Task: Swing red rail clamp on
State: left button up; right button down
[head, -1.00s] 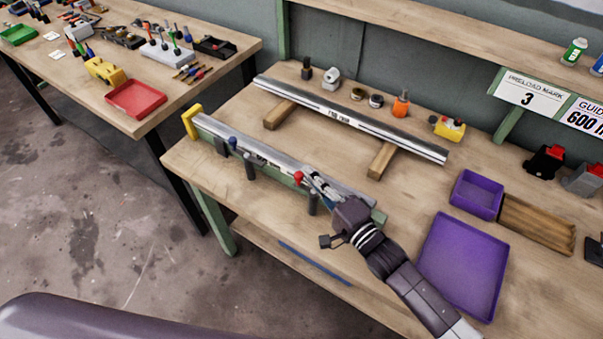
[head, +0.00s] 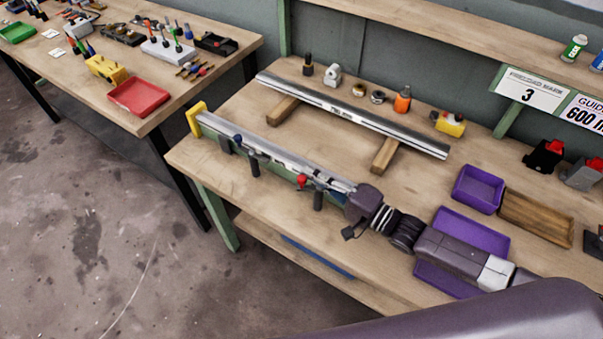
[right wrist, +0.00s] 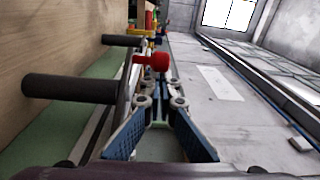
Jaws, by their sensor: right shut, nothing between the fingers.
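The red rail clamp shows its red knob (head: 302,181) at the front side of the rail (head: 270,150), in the fixture near the bench's front edge. The knob also shows in the right wrist view (right wrist: 152,61), just beyond my fingertips. My right gripper (head: 335,184) is shut and empty, low along the rail, to the right of the red knob. Its blue-padded fingers point at the knob in the right wrist view (right wrist: 160,100). I cannot tell whether they touch it. A blue-knobbed clamp (head: 238,140) sits farther left on the rail. My left gripper is not in view.
Black handles (head: 318,200) stick up along the fixture's front. A yellow end stop (head: 195,118) closes its left end. A second rail (head: 350,115) lies on wooden blocks behind. A purple tray (head: 470,232) lies under my right forearm.

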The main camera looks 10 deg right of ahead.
jog(key=shift+s+a, duration=0.25)
jog(key=shift+s, duration=0.2)
dwell(0.3)
dwell(1.2)
